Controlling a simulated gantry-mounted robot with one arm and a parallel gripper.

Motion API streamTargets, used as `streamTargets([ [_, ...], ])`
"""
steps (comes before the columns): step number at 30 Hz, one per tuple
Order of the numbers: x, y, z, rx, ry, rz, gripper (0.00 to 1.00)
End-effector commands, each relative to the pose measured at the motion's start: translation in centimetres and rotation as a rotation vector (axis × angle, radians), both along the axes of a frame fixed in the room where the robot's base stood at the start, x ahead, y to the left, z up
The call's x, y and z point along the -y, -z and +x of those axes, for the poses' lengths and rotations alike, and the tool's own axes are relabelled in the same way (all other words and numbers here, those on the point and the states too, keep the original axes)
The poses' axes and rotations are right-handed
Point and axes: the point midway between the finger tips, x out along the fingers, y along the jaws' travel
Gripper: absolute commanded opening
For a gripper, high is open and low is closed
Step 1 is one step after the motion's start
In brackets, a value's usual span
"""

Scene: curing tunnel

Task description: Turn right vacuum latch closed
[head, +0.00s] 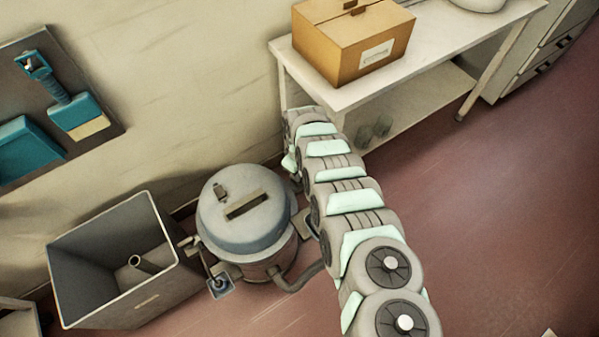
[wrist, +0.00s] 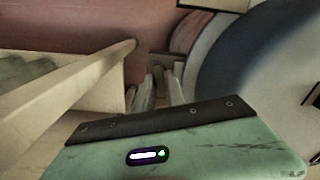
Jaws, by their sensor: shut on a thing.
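The vacuum (head: 258,243), a grey drum with a blue-grey domed lid (head: 225,190), stands on the floor beside my arm in the head view. Its rounded blue and pale side (wrist: 235,75) fills the right of the wrist view. A small grey latch part (head: 303,222) shows on its right side, partly behind my arm. In the wrist view my gripper (wrist: 160,88) is beside the vacuum, its two fingers shut on the small latch (wrist: 158,72). The fingers hide much of the latch, so its exact angle is unclear. My gripper is hidden by the arm in the head view.
A white table (head: 450,50) with a cardboard box (head: 350,45) stands behind my arm; its pale frame (wrist: 65,85) is close on the left in the wrist view. A grey open bin (head: 95,285) stands left of the vacuum. Red floor (head: 490,220) is clear at right.

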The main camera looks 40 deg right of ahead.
Motion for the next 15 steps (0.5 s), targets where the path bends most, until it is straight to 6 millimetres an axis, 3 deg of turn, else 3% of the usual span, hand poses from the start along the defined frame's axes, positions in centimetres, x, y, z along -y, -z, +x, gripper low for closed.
streamTargets([
  [8,-0.04,0.01,-0.03,-0.001,-0.072,0.000,0.00],
  [15,-0.01,0.02,-0.08,-0.003,-0.242,-0.001,0.00],
])
